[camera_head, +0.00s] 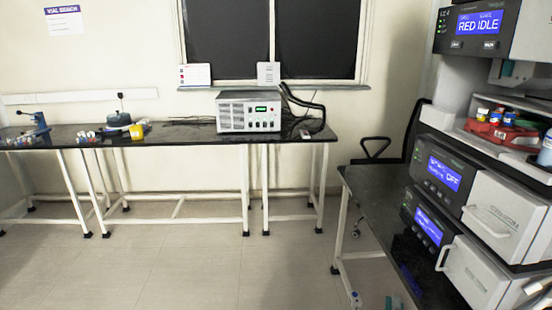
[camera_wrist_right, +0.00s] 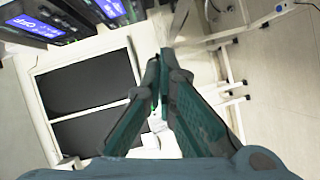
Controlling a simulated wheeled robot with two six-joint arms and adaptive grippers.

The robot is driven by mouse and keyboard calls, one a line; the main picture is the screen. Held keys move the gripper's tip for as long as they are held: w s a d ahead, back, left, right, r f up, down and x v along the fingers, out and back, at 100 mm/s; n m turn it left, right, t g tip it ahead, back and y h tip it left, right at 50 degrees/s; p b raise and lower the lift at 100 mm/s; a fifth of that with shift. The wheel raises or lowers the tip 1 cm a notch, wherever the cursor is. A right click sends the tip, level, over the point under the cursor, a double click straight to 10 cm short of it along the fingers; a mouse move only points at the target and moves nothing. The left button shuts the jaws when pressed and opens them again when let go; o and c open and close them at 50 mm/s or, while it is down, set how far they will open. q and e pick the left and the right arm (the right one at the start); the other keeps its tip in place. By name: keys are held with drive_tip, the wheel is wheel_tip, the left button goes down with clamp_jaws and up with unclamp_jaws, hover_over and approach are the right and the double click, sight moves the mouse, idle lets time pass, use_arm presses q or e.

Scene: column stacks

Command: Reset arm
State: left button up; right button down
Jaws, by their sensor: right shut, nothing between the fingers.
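My right gripper (camera_wrist_right: 160,62) fills the middle of the right wrist view, its two dark teal fingers brought together at the tips with nothing held. In the head view only a small teal part of the right gripper (camera_head: 393,302) shows at the bottom edge, below the near dark bench. My left gripper is in neither view.
A dark bench (camera_head: 370,200) with stacked instruments (camera_head: 440,172) stands close on the right. A red tray (camera_head: 500,132) with small vials sits on a shelf there. A far wall bench (camera_head: 180,133) carries a grey power unit (camera_head: 248,112). The floor (camera_head: 180,270) between is clear.

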drive_tip(key=s+a+f+m+g+y+p, duration=0.1)
drive_tip(key=s+a+f+m+g+y, duration=0.3)
drive_tip(key=f, duration=0.9)
drive_tip(key=s+a+f+g+y+p, duration=0.15)
drive_tip(key=s+f, duration=0.35)
drive_tip(key=f, duration=0.7)
drive_tip(key=s+f+m+g+y+p, duration=0.1)
drive_tip(key=s+f+m+g+p, duration=0.1)
drive_tip(key=s, duration=1.4)
drive_tip(key=s+f+m+g+p, duration=0.3)
drive_tip(key=s+f, duration=0.6)
drive_tip(key=s, duration=0.8)
drive_tip(key=g+p, duration=0.1)
drive_tip(key=g, duration=0.1)
drive_tip(key=shift+s+d+g+y, duration=0.3)
drive_tip(key=shift+d+g+y, duration=0.05)
